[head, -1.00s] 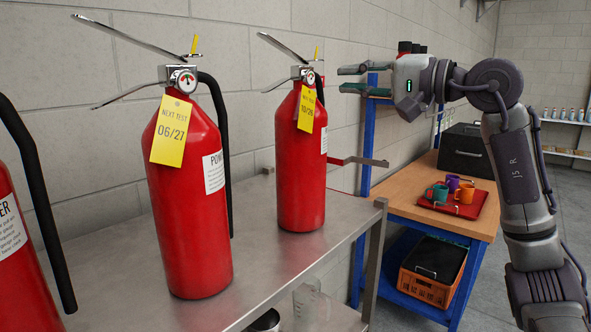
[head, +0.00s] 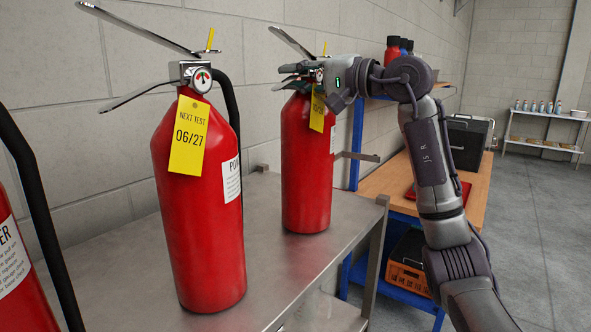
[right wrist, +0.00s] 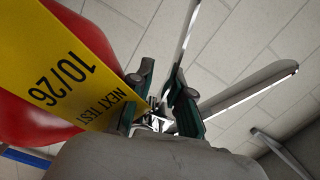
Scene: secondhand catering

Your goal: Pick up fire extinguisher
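The far red fire extinguisher (head: 307,175), with a yellow tag, stands upright on the metal table. A nearer red extinguisher (head: 198,220) with a tag reading 06/27 stands in front of it, and part of a third (head: 18,270) shows at the left edge. My right gripper (head: 283,77) is at the far one's valve, below its upper lever. In the right wrist view its fingers (right wrist: 160,95) are apart on either side of the metal valve; firm contact cannot be told. The tag there reads 10/26 (right wrist: 75,70) and covers part of the red body. My left gripper is out of view.
The metal table (head: 275,265) stands along a block wall. Beyond it is a blue-framed workbench (head: 375,185) with a black case (head: 467,143) and an orange crate (head: 405,277) below. Open floor lies to the right.

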